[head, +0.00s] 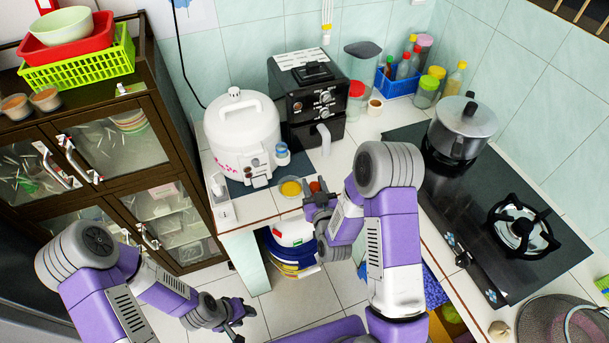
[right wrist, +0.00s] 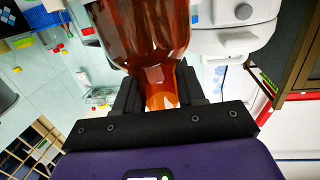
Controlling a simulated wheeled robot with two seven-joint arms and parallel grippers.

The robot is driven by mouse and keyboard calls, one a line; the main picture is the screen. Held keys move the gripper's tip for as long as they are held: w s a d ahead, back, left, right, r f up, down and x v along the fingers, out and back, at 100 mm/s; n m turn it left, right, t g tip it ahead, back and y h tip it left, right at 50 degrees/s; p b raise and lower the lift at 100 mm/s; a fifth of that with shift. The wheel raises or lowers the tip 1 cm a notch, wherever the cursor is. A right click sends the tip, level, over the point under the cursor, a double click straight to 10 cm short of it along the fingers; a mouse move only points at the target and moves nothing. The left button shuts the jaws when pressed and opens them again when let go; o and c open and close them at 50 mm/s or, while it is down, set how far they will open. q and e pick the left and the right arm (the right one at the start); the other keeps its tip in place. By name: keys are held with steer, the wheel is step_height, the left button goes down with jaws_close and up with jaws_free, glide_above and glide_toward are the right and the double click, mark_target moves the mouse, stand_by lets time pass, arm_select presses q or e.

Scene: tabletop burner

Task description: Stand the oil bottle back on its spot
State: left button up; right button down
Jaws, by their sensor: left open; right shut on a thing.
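My right gripper (head: 318,208) is over the front edge of the counter, in front of the white rice cooker. In the right wrist view its fingers (right wrist: 158,100) are shut on the amber-brown oil bottle (right wrist: 145,35), at its narrow orange part. In the head view only a small reddish-brown bit of the bottle (head: 315,187) shows; my gripper hides the rest. Whether the bottle touches anything, I cannot tell. My left gripper (head: 238,312) is open and empty, low over the floor, away from the counter. No marked spot for the bottle is distinguishable.
A small yellow-filled bowl (head: 290,189) is just left of my right gripper. A blue basket (head: 398,87) holds bottles. Right is the black stove (head: 455,200) with a pot (head: 463,122).

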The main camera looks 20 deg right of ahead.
steer(key=w+d+r+m+h, duration=0.2)
steer(key=w+d+r+h, duration=0.1)
steer(key=w+d, duration=0.2)
steer(key=w+d+r+m+h, duration=0.1)
steer(key=w+d+r+h, duration=0.1)
steer(key=w, duration=0.5)
steer(key=d+r, duration=0.1)
steer(key=d, duration=0.1)
steer(key=shift+w+d+m+g+h, duration=0.3)
steer(key=shift+w+d+m+h, duration=0.05)
steer(key=shift+w+m+h, duration=0.05)
steer(key=shift+f, duration=0.1)
step_height(320, 180, down, 8)
steer(key=shift+r, duration=0.2)
steer(key=shift+f, duration=0.7)
steer(key=shift+c, duration=0.2)
jaws_free()
steer(key=shift+s, duration=0.1)
steer(key=v, duration=1.4)
stand_by(0.6)
